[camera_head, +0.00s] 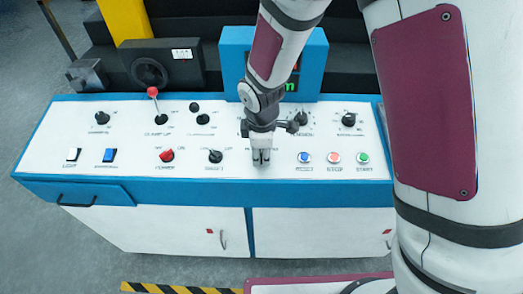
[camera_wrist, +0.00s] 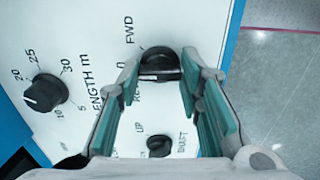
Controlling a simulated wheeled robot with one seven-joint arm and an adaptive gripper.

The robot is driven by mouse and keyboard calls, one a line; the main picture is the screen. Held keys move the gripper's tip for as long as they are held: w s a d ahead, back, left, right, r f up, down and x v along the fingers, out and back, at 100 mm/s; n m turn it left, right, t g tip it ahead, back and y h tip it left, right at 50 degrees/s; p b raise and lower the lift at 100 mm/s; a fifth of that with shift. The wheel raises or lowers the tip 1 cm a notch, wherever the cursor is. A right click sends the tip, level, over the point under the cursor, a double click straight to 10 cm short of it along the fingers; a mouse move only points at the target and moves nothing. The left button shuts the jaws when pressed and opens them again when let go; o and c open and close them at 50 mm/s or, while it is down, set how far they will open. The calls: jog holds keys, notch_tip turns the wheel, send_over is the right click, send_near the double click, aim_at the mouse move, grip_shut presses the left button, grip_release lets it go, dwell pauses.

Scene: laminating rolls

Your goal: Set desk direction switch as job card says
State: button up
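The direction switch, a black round knob (camera_wrist: 160,62), sits on the white panel between my fingers in the wrist view. FWD, 0 and part of another label are printed to its left. A pale line shows on its near side; I cannot tell its exact setting. My gripper (camera_wrist: 162,68) has one teal-padded finger on each side of the knob. Whether the pads touch it is unclear. In the head view my gripper (camera_head: 261,160) points down at the desk and hides the knob. No job card is readable; my arm covers most of the blue-framed display (camera_head: 313,72).
The length knob (camera_wrist: 45,93) and the shaft knob (camera_wrist: 160,146) are close by. Reset, stop and start buttons (camera_head: 334,158) lie to the right. A red knob (camera_head: 167,156) and a red-topped lever (camera_head: 153,92) stand left on the desk (camera_head: 60,137).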

dwell(0.3)
jog(key=m+p, duration=0.1)
jog(key=m, duration=0.3)
jog(key=shift+m, duration=0.3)
jog(key=shift+m+p, duration=0.65)
jog(key=shift+m, duration=1.65)
jog(key=o, duration=1.2)
jog(key=shift+c, duration=0.2)
notch_tip(320, 180, up, 12)
jog(key=s, duration=0.2)
jog(key=shift+f, duration=0.1)
